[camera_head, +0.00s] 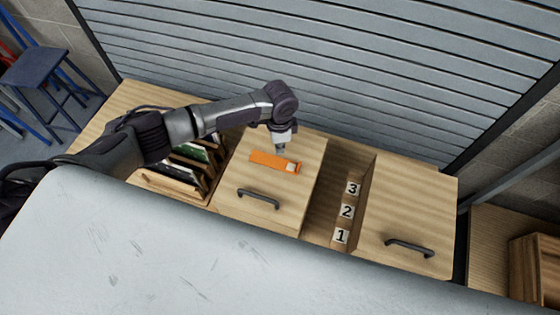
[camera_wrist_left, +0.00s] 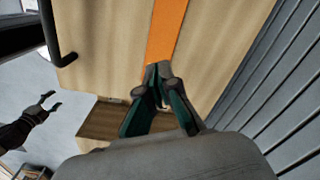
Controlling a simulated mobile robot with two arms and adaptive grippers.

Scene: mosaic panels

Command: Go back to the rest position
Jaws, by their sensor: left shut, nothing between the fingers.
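My left arm reaches in from the left in the head view. My left gripper (camera_head: 281,148) is shut and empty, pointing down just above the right part of an orange strip (camera_head: 266,160) on top of a wooden drawer unit. In the left wrist view the shut fingertips (camera_wrist_left: 158,72) overlap the near end of the orange strip (camera_wrist_left: 166,25); any gap is hard to judge. A small pale tile (camera_head: 292,167) lies at the strip's right end. My right gripper (camera_wrist_left: 56,99) shows small in the left wrist view, fingers apart and empty; it is outside the head view.
Tiles marked 3 (camera_head: 353,189), 2 (camera_head: 347,211) and 1 (camera_head: 341,236) sit in a recess right of the drawer unit. A second handled drawer unit (camera_head: 410,215) stands further right. A wooden rack (camera_head: 175,186) with dark panels is at left. A slatted shutter (camera_head: 330,70) closes off the back.

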